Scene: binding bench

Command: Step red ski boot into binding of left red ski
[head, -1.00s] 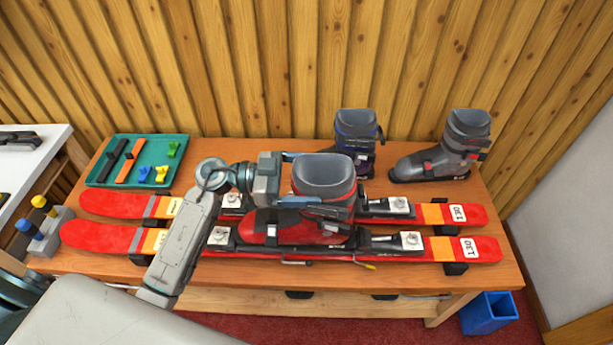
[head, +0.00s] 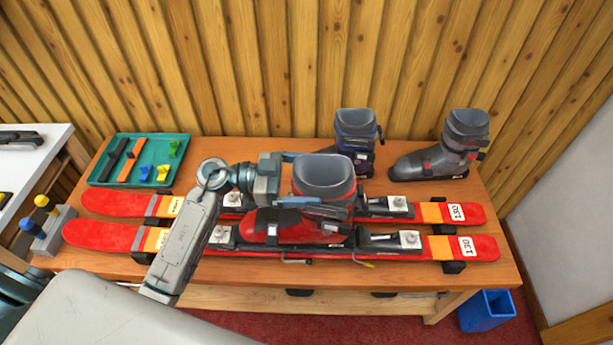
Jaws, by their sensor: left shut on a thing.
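The red ski boot (head: 268,219), with a grey cuff, stands roughly upright over the binding of the nearer red ski (head: 105,236), toe to the left. Its toe is close to the white toe piece (head: 222,238) and its heel is close to the heel piece (head: 390,240). I cannot tell whether the sole is seated or slightly above. My left gripper (head: 308,184) is shut on the boot at its cuff, coming from the left. The farther red ski (head: 115,203) lies parallel behind, partly hidden by the boot and gripper. My right gripper is not in view.
A blue-grey boot (head: 356,130) and a grey boot (head: 440,150) stand behind the skis. A green tray (head: 100,172) with small parts is at the back left. A grey block with knobs (head: 52,232) is left. A blue bin (head: 488,312) stands on the floor.

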